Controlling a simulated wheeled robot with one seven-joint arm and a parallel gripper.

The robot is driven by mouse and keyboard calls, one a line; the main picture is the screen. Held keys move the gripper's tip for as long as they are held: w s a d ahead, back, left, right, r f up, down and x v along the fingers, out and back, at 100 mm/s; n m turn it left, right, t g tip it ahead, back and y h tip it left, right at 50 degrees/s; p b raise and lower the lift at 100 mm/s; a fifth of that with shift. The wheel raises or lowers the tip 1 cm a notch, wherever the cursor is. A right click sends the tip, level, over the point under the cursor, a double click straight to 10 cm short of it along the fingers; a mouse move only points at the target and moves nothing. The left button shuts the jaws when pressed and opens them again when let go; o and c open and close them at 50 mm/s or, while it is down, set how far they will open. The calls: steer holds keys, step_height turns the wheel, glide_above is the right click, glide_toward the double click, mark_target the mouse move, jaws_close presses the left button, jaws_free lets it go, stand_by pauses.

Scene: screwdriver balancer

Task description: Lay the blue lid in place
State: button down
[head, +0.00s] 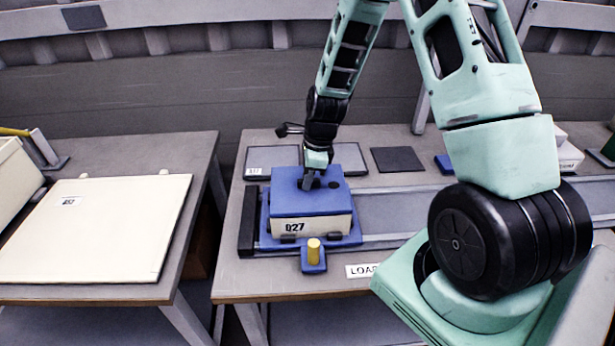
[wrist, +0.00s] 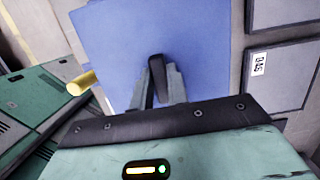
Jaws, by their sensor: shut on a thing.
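The blue lid (head: 299,200) lies level over the cream box (head: 290,229) marked D27, roughly lined up with its walls. Whether it is fully seated cannot be told. The lid fills the upper middle of the wrist view (wrist: 122,42). My gripper (head: 308,182) points down at the lid's middle and is shut on its dark upright handle (wrist: 156,68). In the wrist view, the fingers (wrist: 158,88) stand on both sides of the handle. The box stands in a blue holder (head: 357,236). The box is hidden in the wrist view.
A yellow peg (head: 314,249) on a blue block stands in front of the holder and shows in the wrist view (wrist: 80,83). Flat dark plates (head: 397,159) lie behind. A grey rail (head: 390,212) runs right. A cream board (head: 95,235) covers the left table.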

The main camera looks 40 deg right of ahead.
stand_by(0.3)
steer(key=c, duration=1.3)
jaws_free()
steer(key=shift+r, duration=0.1)
step_height(320, 180, up, 17)
steer(key=s+d+b, duration=0.1)
steer(key=s+d, duration=0.1)
steer(key=shift+d+b, duration=0.4)
